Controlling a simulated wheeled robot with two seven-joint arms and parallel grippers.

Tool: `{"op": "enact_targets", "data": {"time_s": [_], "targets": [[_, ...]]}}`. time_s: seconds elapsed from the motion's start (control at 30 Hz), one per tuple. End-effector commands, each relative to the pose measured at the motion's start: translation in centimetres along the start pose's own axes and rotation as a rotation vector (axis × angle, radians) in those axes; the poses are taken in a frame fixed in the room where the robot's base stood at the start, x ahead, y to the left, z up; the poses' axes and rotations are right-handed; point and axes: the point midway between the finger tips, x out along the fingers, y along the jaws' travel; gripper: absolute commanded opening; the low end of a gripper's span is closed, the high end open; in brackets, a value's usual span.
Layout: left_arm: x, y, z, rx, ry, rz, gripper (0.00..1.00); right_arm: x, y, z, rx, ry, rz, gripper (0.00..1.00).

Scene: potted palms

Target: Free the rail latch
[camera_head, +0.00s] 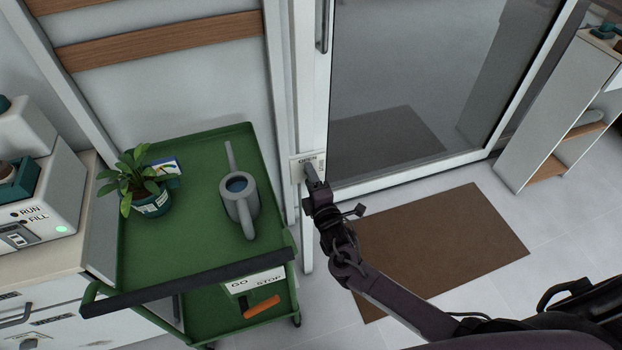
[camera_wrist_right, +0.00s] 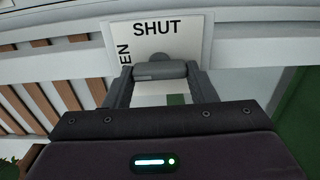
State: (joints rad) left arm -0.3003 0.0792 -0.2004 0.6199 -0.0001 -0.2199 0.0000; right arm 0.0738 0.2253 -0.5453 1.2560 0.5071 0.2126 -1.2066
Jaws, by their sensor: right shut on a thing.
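A white latch plate (camera_head: 296,168) is fixed to the door frame beside the glass door. A round grey pivot shows behind the lever. My left gripper is not in view.
A green trolley (camera_head: 198,262) stands left of the door with a potted palm (camera_head: 150,187), a grey watering can (camera_head: 240,203) and a GO/STOP plate with an orange lever (camera_head: 262,307). A brown mat (camera_head: 445,245) lies before the glass door (camera_head: 400,80). A shelf (camera_head: 555,115) stands at right.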

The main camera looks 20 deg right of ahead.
Motion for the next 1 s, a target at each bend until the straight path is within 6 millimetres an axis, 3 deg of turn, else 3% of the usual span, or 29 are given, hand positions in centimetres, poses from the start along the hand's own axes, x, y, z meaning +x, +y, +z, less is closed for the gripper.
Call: {"op": "enact_targets", "data": {"time_s": [0.17,0.2,0.33,0.67,1.0], "targets": [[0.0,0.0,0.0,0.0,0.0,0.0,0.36,-0.1,-0.1,0.0,-0.003,0.001,-0.003,0.28],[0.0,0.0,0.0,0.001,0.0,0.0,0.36,-0.1,-0.1,0.0,-0.003,0.001,-0.003,0.55],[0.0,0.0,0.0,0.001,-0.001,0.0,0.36,-0.1,-0.1,0.0,-0.002,0.001,-0.002,0.72],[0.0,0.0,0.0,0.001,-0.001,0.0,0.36,-0.3,-0.1,0.0,-0.001,0.0,-0.001,0.73],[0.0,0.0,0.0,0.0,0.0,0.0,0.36,-5.6,-0.2,0.0,-0.001,0.002,-0.004,0.73]]}}
